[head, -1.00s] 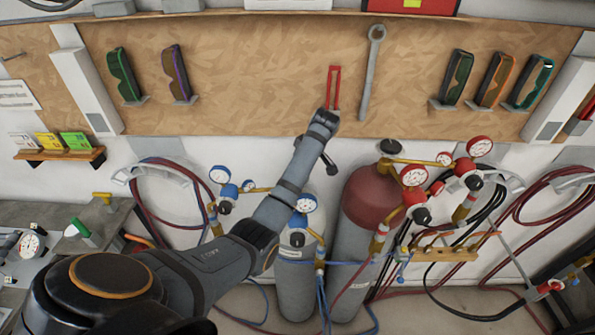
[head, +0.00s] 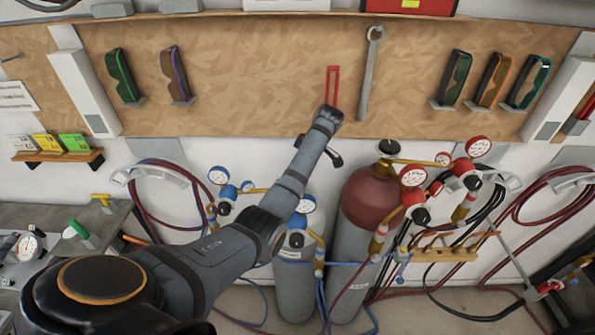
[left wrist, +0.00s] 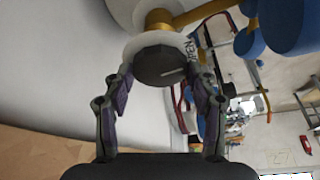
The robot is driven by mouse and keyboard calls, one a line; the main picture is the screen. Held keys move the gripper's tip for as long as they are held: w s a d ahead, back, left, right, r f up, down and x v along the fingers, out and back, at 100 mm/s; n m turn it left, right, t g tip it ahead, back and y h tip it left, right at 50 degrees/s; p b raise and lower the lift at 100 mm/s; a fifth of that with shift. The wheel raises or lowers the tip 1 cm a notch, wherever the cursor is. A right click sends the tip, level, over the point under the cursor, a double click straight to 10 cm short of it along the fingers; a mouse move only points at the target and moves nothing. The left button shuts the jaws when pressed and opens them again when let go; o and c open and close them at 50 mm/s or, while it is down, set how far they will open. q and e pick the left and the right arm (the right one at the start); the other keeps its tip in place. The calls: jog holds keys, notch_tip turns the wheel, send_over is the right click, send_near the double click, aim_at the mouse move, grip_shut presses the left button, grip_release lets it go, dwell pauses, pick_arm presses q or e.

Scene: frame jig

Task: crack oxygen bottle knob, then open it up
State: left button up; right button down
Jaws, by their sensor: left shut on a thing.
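The grey oxygen bottle (head: 293,285) with a pale top and blue-rimmed gauges stands on the floor, partly hidden behind my left arm. Its dark round knob (left wrist: 160,65) shows in the left wrist view, with a white disc lettered OPEN behind it and a brass valve above. My left gripper (left wrist: 160,76) has one finger on each side of the knob and is shut on it. In the head view the left gripper (head: 322,153) is seen from above and the knob is hidden. My right gripper is not in view.
A maroon-topped bottle (head: 372,200) with red gauges (head: 414,175) stands close on the right. Hoses (head: 150,205) hang on both sides. A wrench (head: 371,75) and a red tool (head: 333,85) hang on the wooden board. A bench (head: 120,225) is at the left.

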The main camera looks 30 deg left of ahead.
pick_arm(q)
jog(key=shift+w+r, duration=0.1)
jog(key=o, duration=1.1)
jog(key=shift+o, duration=0.2)
jog(key=shift+d+r, duration=0.1)
jog(key=shift+r, duration=0.05)
jog(key=w+d, duration=0.2)
jog(key=d, duration=1)
jog(key=shift+r, duration=0.35)
jog(key=shift+d, duration=0.1)
